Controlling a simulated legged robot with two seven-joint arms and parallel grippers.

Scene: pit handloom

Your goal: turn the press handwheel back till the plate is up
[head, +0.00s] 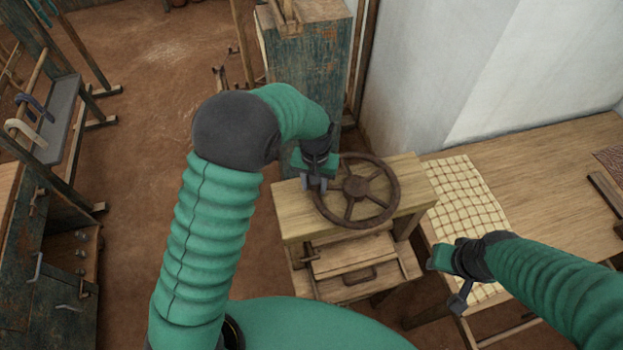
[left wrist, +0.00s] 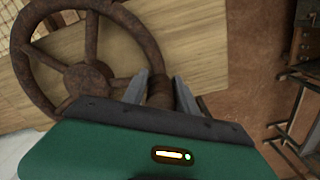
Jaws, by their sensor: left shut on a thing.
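The brown, rusty press handwheel (head: 355,187) lies flat on top of the wooden press (head: 408,170). In the left wrist view the wheel (left wrist: 88,22) fills the upper left. My left gripper (head: 313,185) is at the left side of the rim. Its two grey fingers are closed around a brown upright grip (left wrist: 159,93) at the wheel's edge. Below the top beam is a flat wooden board (head: 350,254), which may be the plate; its height is hard to judge from above. My right gripper (head: 459,301) is over the table's near left corner, apart from the press; its jaw opening is unclear.
A wooden table (head: 560,180) with a checked cloth (head: 466,200) stands to the right of the press. A worn dark cabinet (head: 308,75) stands behind it. A rack with clamps (head: 22,130) is at far left. Bare earth floor (head: 140,90) lies between.

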